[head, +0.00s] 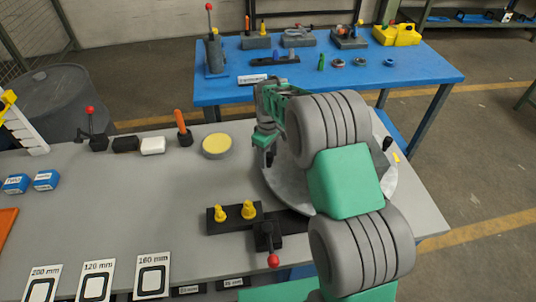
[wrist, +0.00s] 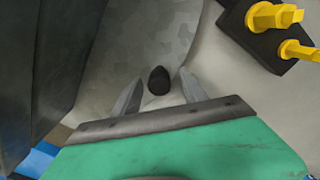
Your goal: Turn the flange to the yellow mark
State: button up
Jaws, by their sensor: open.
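The flange (head: 281,184) is a grey, mottled round plate on the grey table, largely hidden behind my arm in the head view. Its surface also shows in the wrist view (wrist: 150,35). A black knob (wrist: 158,81) stands up from it between my fingers; another black knob (head: 387,143) shows at its right side.
A black block with yellow pegs (head: 221,213) and a red-tipped lever (head: 272,260) stand close in front of the flange. A yellow-topped disc (head: 216,146) lies to its left. Behind is a blue table (head: 420,68) with fixtures. The grey table's left middle is mostly clear.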

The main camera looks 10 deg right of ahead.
jog(key=shift+c, duration=0.4)
grip_shut()
dwell(0.9)
